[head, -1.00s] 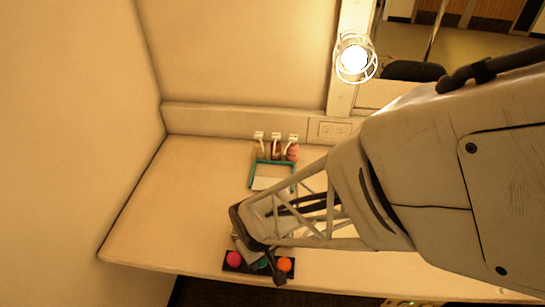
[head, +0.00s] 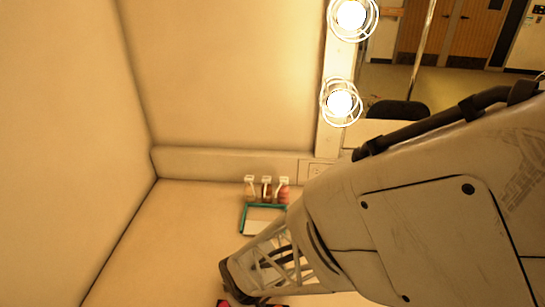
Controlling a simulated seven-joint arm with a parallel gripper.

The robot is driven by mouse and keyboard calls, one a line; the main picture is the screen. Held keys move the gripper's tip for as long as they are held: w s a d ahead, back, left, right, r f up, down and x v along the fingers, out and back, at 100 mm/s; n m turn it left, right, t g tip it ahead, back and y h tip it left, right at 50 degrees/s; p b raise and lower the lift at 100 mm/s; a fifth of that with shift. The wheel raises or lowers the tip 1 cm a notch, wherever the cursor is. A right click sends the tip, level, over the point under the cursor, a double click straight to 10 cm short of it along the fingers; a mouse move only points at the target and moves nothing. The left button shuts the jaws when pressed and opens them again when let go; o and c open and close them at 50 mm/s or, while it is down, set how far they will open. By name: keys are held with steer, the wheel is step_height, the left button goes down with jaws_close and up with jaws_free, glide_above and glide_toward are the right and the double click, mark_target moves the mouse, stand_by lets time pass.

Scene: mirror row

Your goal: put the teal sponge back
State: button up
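The teal sponge is not visible in this frame. Only slivers of the dark holder show at the bottom edge, with a bit of a pink round sponge (head: 223,303) at its left end. My gripper (head: 245,294) is at the bottom edge, over the holder. Its fingertips are cut off or hidden, so I cannot tell whether it is open or shut or holds anything.
A teal-rimmed tray (head: 243,220) lies on the counter (head: 185,235), partly behind my arm. Several small white-topped bottles (head: 267,190) stand behind it against the wall. Lit caged bulbs (head: 340,103) line the mirror frame. The counter's left side is clear.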

steer(key=shift+f, duration=0.1)
steer(key=o, duration=0.9)
step_height(320, 180, up, 12)
stand_by(0.6)
steer(key=shift+w, duration=0.1)
stand_by(0.7)
steer(key=w+d+r+m+t, duration=0.1)
steer(key=w+d+r+m, duration=0.25)
steer(key=d+r, duration=0.9)
steer(key=s+d+r+m, duration=0.2)
steer(key=d+r, duration=0.2)
steer(key=d, duration=0.3)
steer(key=s+d+r+m+t, duration=0.1)
steer(key=s+d+r+m, duration=0.2)
steer(key=d, duration=0.4)
steer(key=shift+s+d+r+m+t, duration=0.2)
steer(key=shift+s+r+m+t, duration=0.15)
steer(key=shift+r, duration=0.35)
